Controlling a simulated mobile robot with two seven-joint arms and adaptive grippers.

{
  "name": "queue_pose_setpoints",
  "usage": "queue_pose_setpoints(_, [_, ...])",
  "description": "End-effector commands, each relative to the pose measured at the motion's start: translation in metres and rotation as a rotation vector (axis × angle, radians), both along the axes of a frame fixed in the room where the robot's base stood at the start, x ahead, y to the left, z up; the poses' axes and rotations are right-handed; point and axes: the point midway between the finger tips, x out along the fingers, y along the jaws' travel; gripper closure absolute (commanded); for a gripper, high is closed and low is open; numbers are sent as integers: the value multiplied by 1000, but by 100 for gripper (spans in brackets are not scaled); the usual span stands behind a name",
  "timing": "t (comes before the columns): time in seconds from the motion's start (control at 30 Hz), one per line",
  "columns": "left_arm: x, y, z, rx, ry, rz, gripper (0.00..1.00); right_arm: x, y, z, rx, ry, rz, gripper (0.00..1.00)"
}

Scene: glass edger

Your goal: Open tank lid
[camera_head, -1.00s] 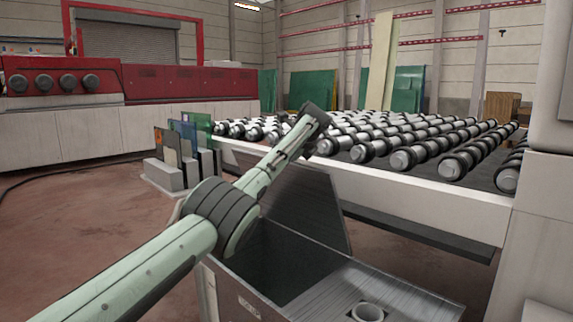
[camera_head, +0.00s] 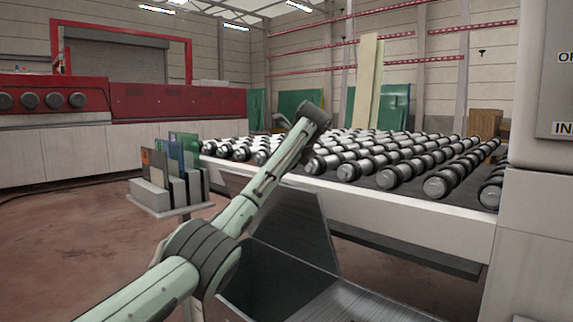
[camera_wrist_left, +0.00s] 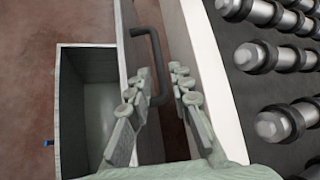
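The tank is a grey metal box with an open, dark inside (camera_head: 265,295) at the bottom of the head view; its interior also shows in the left wrist view (camera_wrist_left: 98,105). Its lid (camera_head: 300,238) stands raised and steeply tilted on the side toward the roller table. In the left wrist view the lid (camera_wrist_left: 128,60) is nearly edge-on, with a dark bar handle (camera_wrist_left: 153,50) on its outer face. My left gripper (camera_wrist_left: 155,85) has its fingers spread, with part of the handle between them; contact is unclear. The lid and arm hide this gripper in the head view. My right gripper is out of view.
A roller table (camera_head: 400,205) runs close behind the lid, leaving a narrow gap. A rack with glass panes (camera_head: 175,170) stands left of the tank. A grey machine cabinet (camera_head: 545,225) rises at the right. Open floor (camera_head: 80,235) lies at the left.

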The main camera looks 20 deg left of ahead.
Motion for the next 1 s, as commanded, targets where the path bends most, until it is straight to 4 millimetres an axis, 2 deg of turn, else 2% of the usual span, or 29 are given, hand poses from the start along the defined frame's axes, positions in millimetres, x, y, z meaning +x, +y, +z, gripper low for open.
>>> queue_pose_setpoints(0.1, [-13,-13,15,1,-3,-3,80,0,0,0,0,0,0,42])
queue_pose_setpoints(0.3, [-26,-25,29,1,-1,-2,80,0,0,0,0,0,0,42])
queue_pose_setpoints(1.0, [-29,-27,32,-1,0,-1,80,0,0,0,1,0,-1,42])
